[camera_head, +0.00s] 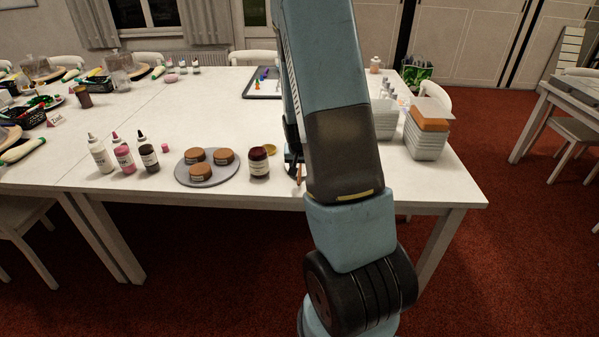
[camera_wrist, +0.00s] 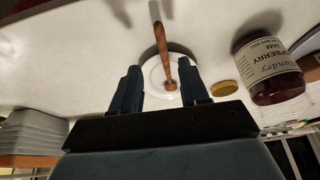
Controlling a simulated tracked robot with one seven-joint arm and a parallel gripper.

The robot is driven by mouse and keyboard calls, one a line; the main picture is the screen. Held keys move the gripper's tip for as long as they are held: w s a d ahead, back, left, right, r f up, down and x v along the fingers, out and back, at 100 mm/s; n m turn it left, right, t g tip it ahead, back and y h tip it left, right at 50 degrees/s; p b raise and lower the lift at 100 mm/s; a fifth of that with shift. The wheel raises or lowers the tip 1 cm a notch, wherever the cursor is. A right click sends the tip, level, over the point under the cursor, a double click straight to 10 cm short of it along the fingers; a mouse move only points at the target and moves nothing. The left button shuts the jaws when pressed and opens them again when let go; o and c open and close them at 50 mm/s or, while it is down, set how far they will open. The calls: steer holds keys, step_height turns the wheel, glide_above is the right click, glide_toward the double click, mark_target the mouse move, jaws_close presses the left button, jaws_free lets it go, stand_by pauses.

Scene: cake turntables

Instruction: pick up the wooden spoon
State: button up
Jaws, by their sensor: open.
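In the head view my gripper (camera_head: 292,166) is mostly hidden behind my arm, at the table's front part. A small brown sliver (camera_head: 299,174) beside it seems to be the spoon.
A raspberry jam jar (camera_wrist: 270,70) and its gold lid (camera_wrist: 224,89) stand close to the right in the wrist view. In the head view, a grey turntable (camera_head: 208,181) with brown cakes and several bottles are left of the jar (camera_head: 259,163). Stacked containers (camera_head: 424,143) stand right.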

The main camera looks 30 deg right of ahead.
mark_target(299, 176)
steer(key=shift+a+x, duration=0.15)
steer(key=shift+x, duration=1.25)
steer(key=shift+a+x, duration=0.1)
steer(key=shift+x, duration=1.25)
steer(key=shift+w, duration=0.1)
steer(key=shift+c, duration=0.2)
jaws_close()
